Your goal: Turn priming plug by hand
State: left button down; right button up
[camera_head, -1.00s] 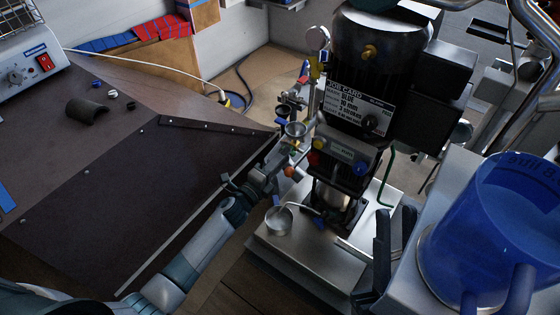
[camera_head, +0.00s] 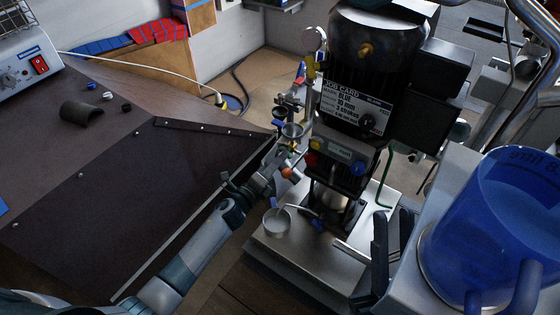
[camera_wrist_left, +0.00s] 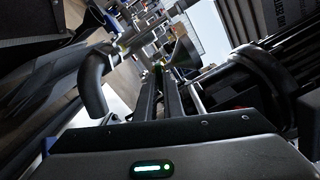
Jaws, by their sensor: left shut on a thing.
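My left gripper (camera_head: 283,160) reaches in from the left to the small pipework on the left side of the dark pump unit (camera_head: 352,100). In the left wrist view its two long dark fingers (camera_wrist_left: 162,75) lie nearly parallel with a narrow gap. They are shut on a small part at the pipework, which fits the priming plug; the fingers hide it. A small metal funnel (camera_head: 292,131) stands just above the gripper, and an orange knob (camera_head: 287,172) is just below it. My right gripper (camera_head: 393,228), at lower right, has its dark fingers apart, with nothing seen between them.
A metal cup (camera_head: 276,223) stands on the steel base plate (camera_head: 285,252) below the left gripper. A large blue jug (camera_head: 490,235) is close at the right. A dark sloped bench (camera_head: 130,190) fills the left. A pressure gauge (camera_head: 314,39) rises above the pipework.

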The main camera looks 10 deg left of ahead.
pick_arm(q)
jog(key=shift+f+m+b, duration=0.15)
jog(key=shift+m+b, duration=0.15)
jog(key=shift+m, duration=0.9)
jog(key=c, duration=1.9)
grip_release()
jog(key=shift+o, duration=0.2)
pick_arm(e)
jog(key=shift+f, duration=0.4)
pick_arm(q)
jog(key=shift+s, duration=0.1)
jog(key=shift+p+v, duration=0.55)
jog(key=shift+v, duration=2.4)
pick_arm(e)
jog(key=shift+r, duration=0.4)
jog(key=shift+f, duration=0.1)
pick_arm(q)
jog(key=v, duration=1.7)
jog(key=shift+s, duration=0.15)
pick_arm(e)
jog(key=f, duration=0.1)
jog(key=a+f+g, duration=0.1)
jog(key=f, duration=0.1)
jog(key=a+f+g, duration=0.1)
jog(key=shift+s+f, duration=0.25)
